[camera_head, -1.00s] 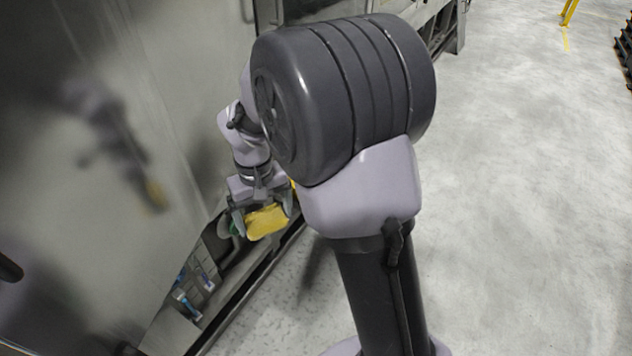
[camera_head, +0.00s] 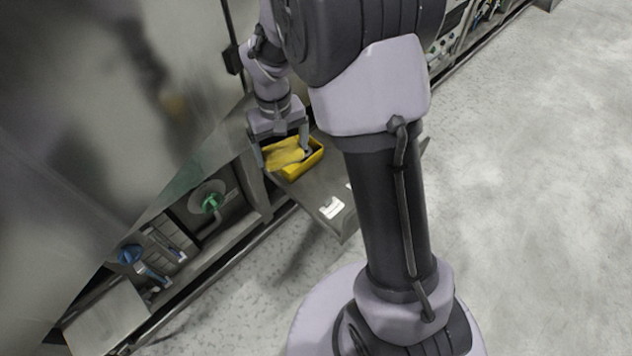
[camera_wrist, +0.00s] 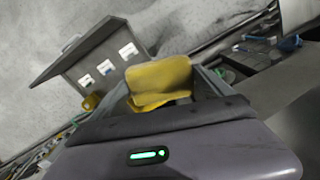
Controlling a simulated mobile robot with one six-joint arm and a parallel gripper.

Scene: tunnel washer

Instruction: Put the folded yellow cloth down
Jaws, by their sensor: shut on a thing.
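The folded yellow cloth (camera_head: 284,152) hangs between the fingers of my gripper (camera_head: 282,155) in the head view. My gripper is shut on it. In the wrist view the cloth (camera_wrist: 160,74) shows as a flat folded pad with its layers visible, between the two grey fingers. A yellow bin (camera_head: 307,167) sits on a grey shelf (camera_head: 311,196) just beyond and below the cloth. The cloth overlaps the bin in the head view, so I cannot tell whether they touch. Most of the bin's inside is hidden.
The grey shelf also shows in the wrist view (camera_wrist: 101,46), with several white labels. A tall metal machine wall (camera_head: 90,120) stands close on the left. Open floor (camera_head: 540,180) lies to the right.

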